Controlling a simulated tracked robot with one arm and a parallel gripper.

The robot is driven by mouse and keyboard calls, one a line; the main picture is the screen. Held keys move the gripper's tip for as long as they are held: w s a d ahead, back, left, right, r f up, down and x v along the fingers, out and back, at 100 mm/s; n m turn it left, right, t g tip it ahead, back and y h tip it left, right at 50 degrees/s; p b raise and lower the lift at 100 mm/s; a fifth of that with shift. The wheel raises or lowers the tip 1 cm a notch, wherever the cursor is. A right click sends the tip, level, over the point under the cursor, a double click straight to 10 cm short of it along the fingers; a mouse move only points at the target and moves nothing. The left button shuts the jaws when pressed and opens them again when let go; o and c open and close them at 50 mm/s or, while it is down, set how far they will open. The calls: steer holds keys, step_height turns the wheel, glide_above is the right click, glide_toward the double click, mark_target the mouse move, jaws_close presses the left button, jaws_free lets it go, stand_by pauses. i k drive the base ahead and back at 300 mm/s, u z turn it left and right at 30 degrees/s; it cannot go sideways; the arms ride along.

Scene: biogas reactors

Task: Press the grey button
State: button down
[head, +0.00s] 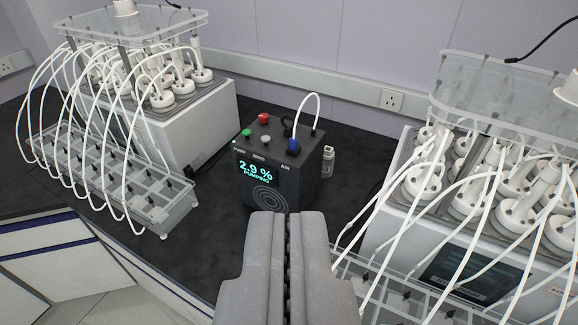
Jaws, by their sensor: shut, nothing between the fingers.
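The grey button (265,139) is on the top of a dark box (285,163) in the middle of the bench. A green button (247,132) is to its left and a red button (264,118) is behind it. The box's front screen reads "2.9 %" with a smaller line under it. My gripper (287,216) is shut and empty at the bottom centre. In the picture it lies in front of and below the box, apart from the button, and covers the bench there.
Reactor units with white bottles and looping tubes stand at left (160,110) and right (480,210). A clear tube rack (150,205) is at the front left. A small bottle (327,161) stands right of the box. Dark bench (215,200) is bare left of the box.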

mark_target(266, 139)
steer(key=i, duration=0.95)
steer(key=u, duration=0.05)
